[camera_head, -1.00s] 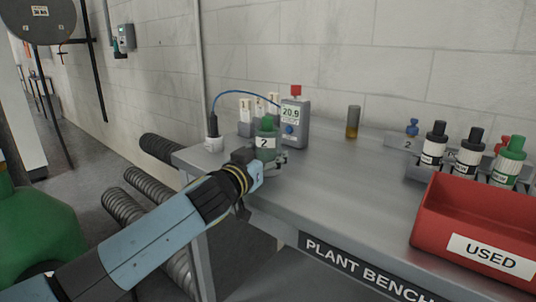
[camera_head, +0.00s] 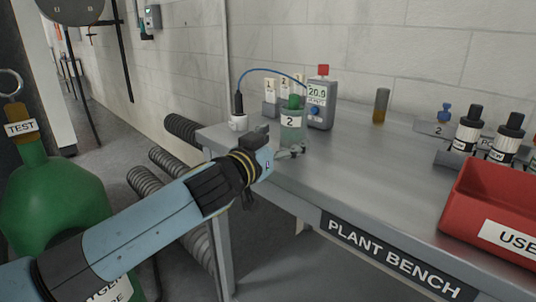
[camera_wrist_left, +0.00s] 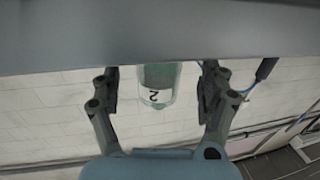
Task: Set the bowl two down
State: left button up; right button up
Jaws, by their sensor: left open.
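The bowl two is a clear greenish vessel with a green top and a white label reading 2 (camera_head: 290,121). It stands upright near the back left of the bench. My left gripper (camera_head: 293,151) is open, in front of the bowl and toward the bench's near edge. In the left wrist view, which is upside down, the bowl (camera_wrist_left: 157,86) shows between the two spread fingers (camera_wrist_left: 160,72), with a gap on each side. The fingers look clear of it. My right gripper is not in view.
A grey meter (camera_head: 320,108) stands close right of the bowl. A white cup with a cabled probe (camera_head: 238,121) is at its left. A brown vial (camera_head: 381,106), capped bottles (camera_head: 467,137) and a red USED bin (camera_head: 481,205) are farther right. The bench middle (camera_head: 370,165) is clear.

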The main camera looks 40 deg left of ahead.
pick_arm(q)
jog(key=s+b, duration=0.1)
jog(key=s, duration=0.6)
jog(key=shift+d+b, duration=0.35)
jog(key=shift+d, duration=0.1)
